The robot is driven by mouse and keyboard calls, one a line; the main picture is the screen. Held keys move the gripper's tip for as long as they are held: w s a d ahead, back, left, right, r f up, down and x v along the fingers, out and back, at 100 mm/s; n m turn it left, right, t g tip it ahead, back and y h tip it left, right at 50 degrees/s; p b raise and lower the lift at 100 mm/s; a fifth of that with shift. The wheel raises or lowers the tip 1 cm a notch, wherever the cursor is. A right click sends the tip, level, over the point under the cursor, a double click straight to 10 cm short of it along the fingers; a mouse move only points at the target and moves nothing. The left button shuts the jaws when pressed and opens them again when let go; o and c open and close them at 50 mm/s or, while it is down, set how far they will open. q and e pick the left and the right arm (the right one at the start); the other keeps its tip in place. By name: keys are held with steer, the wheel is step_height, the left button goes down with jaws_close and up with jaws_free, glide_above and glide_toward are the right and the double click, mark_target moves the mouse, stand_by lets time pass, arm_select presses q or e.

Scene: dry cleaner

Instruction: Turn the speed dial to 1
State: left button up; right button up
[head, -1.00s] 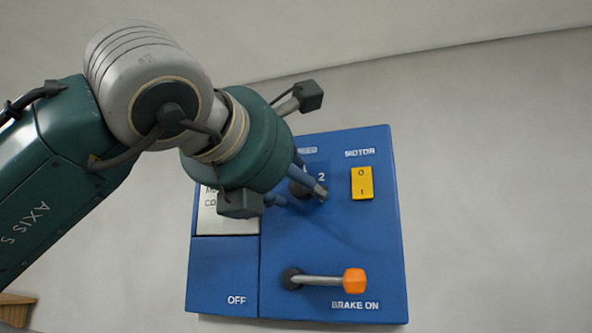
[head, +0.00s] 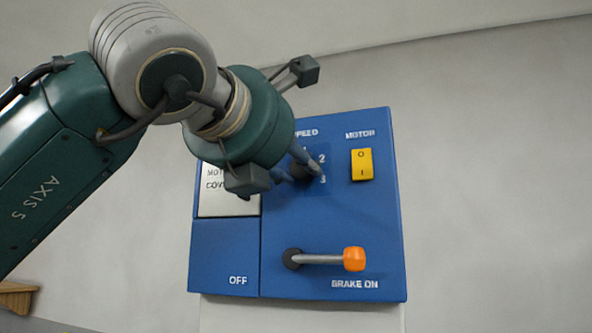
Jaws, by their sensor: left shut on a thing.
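The speed dial (head: 299,172) is a dark round knob on the upper part of a blue control panel (head: 330,215). White numbers 2 and 3 show to its right, and a number above them is partly covered. My left gripper (head: 300,171) is at the dial, its blue-grey fingers closed on it. One finger reaches across the dial towards the gap between 2 and 3. The gripper hides much of the dial, and I cannot tell where its pointer stands. My right gripper is not in view.
A yellow motor switch (head: 362,164) is right of the dial. An orange-knobbed brake lever (head: 354,259) sits below, pointing right to BRAKE ON. A white label plate (head: 228,205) is partly behind my gripper. The wall around the panel is plain.

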arm_select(q)
steer(key=n+b, duration=0.2)
steer(key=b, duration=0.1)
steer(key=f+n+b, duration=0.1)
steer(key=n+b, duration=0.1)
steer(key=n, duration=0.1)
steer(key=shift+d+t+b, duration=0.1)
steer(key=shift+t+b, duration=0.2)
steer(key=shift+b, duration=0.1)
steer(key=n+b, duration=0.2)
steer(key=n, duration=0.1)
steer(key=shift+r+n, duration=0.15)
steer(key=shift+n, duration=0.15)
steer(key=shift+r+n+b, duration=0.1)
steer(key=shift+n+b, duration=0.8)
steer(key=shift+n, duration=0.4)
steer(key=o, duration=1.2)
steer(key=shift+r, duration=0.1)
steer(key=shift+c, duration=0.2)
steer(key=shift+s, duration=0.1)
steer(key=v, duration=1.2)
steer(key=shift+d, duration=0.15)
